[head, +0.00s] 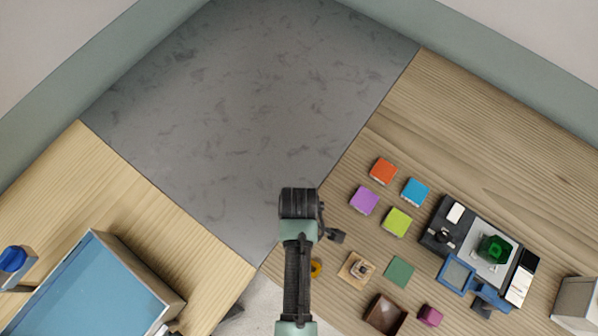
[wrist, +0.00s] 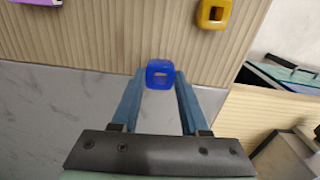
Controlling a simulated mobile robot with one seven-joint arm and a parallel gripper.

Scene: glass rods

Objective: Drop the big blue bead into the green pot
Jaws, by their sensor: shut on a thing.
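The big blue bead (wrist: 160,74) is a rounded blue block with a hole, held between the fingertips of my gripper (wrist: 160,80) in the wrist view. My gripper is shut on it, above the edge between the table and the grey floor. In the head view my arm hides the bead and the fingertips. A dark green object (head: 495,248), which looks like the green pot, sits on the light plate of a black device on the right table. It is well to the right of my arm.
The right table (head: 480,130) carries orange (head: 383,171), blue (head: 415,191), purple (head: 364,200) and lime (head: 397,222) blocks. A yellow bead (wrist: 213,13), a flat green square (head: 399,271) and a brown box (head: 385,314) lie nearer. The device (head: 445,232) has a raised blue-framed part beside the green object.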

